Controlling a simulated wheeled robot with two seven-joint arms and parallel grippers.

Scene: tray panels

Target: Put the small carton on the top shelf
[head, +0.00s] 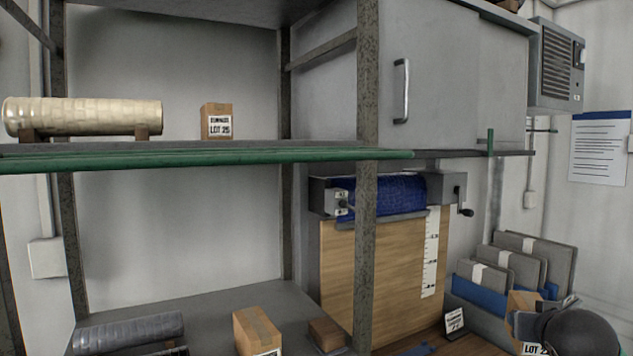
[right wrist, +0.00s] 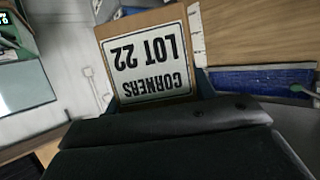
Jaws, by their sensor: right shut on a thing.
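A small brown carton (head: 522,302) is at the lower right of the head view, held in my right gripper (head: 548,308). In the right wrist view the carton (right wrist: 140,22) shows a white label reading "CORNERS LOT 22", upside down in the picture. The dark body of the right gripper hides its lower part. The top shelf (head: 283,152) is the upper board of the metal rack at left, with a green rail along its front edge. The held carton is to the right of this shelf and lower than it. My left gripper is not in view.
On the top shelf, a wrapped roll (head: 82,116) lies at left and another carton (head: 216,121) stands right of it. Free board lies right of that carton. A speckled post (head: 367,190) stands at the rack's right front. A lower shelf holds cartons (head: 256,330) and dark rolls (head: 128,332).

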